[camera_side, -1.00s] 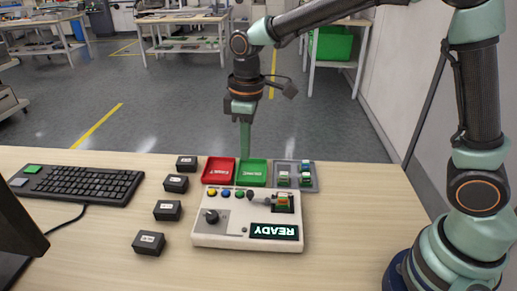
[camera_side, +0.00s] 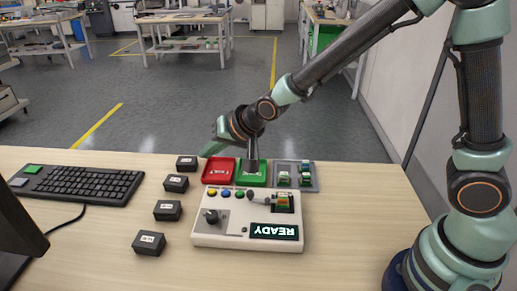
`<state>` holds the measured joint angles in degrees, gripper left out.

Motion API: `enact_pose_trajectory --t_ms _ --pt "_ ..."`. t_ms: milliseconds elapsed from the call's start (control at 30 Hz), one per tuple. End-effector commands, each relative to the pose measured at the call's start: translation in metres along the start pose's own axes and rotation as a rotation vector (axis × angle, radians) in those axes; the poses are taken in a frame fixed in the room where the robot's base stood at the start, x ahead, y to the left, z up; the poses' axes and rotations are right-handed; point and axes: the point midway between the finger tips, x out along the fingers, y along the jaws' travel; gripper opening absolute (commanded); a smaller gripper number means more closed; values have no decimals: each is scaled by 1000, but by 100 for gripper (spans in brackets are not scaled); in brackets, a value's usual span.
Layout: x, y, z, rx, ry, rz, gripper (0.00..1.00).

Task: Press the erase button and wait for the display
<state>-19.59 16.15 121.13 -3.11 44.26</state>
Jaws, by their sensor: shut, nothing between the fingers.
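A light grey programmer box (camera_side: 215,236) stands on the table. Its display (camera_side: 274,231) reads READY, upside down in this view. I cannot read which one is marked erase.
A red tray (camera_side: 207,178), a green tray (camera_side: 245,182) and a grey tray (camera_side: 311,188) with small parts lie behind the box. Several black labelled blocks (camera_side: 149,243) stand to its left. A keyboard (camera_side: 90,184) lies further left. The table's right side is clear.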

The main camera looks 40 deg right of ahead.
Motion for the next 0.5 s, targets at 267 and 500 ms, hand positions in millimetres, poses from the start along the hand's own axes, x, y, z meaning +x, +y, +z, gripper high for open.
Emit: enact_pose_trajectory --t_ms 267,500 --pt "0 0 0 1 1 -1 0" --pt "8 6 6 0 -2 2 0"
